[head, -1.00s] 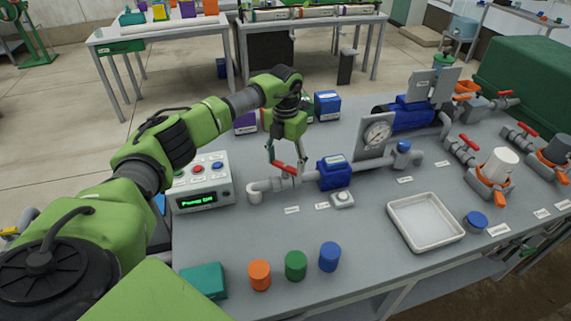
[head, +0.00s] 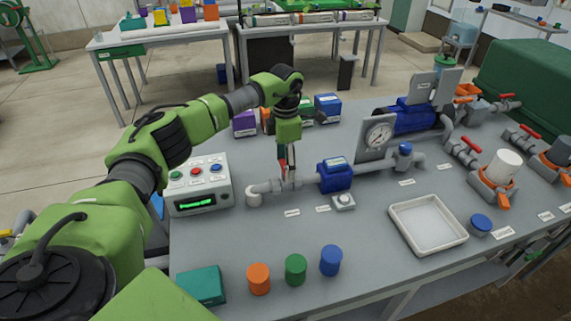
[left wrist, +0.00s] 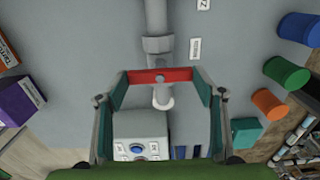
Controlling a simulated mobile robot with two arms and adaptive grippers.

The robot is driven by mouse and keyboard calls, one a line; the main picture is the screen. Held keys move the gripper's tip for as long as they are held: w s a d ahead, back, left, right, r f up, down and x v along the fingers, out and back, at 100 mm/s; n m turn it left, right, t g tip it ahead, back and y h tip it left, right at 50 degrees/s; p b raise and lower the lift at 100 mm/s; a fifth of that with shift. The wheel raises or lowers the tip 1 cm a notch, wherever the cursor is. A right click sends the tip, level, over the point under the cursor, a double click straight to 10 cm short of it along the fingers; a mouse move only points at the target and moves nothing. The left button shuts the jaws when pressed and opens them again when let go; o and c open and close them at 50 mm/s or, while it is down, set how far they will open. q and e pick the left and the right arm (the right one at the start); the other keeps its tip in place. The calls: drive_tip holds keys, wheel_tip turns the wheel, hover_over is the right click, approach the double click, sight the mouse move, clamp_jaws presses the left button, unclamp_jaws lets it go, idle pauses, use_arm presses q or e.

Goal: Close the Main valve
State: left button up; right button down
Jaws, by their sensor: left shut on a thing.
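The valve with the red handle (head: 283,171) sits on the grey pipe (head: 268,186) near the white elbow, right of the control box. I take it for the Main valve, but its label is too small to read. My left gripper (head: 287,176) points down over it, shut on the handle. In the left wrist view the red handle (left wrist: 160,76) spans between the two fingertips and lies crosswise to the pipe (left wrist: 156,20). In the head view the fingers partly hide the handle. My right gripper is not in view.
The control box (head: 200,184) with coloured buttons stands left of the valve. A blue meter (head: 335,174) and a round gauge (head: 378,135) are along the pipe to the right. Coloured boxes stand behind the gripper. A white tray (head: 428,222) and several coloured caps are in front.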

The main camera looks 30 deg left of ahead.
use_arm(q)
drive_tip(key=shift+r, duration=0.1)
idle(0.4)
drive_tip(key=o, duration=1.1)
wheel_tip(320, 180, up, 12)
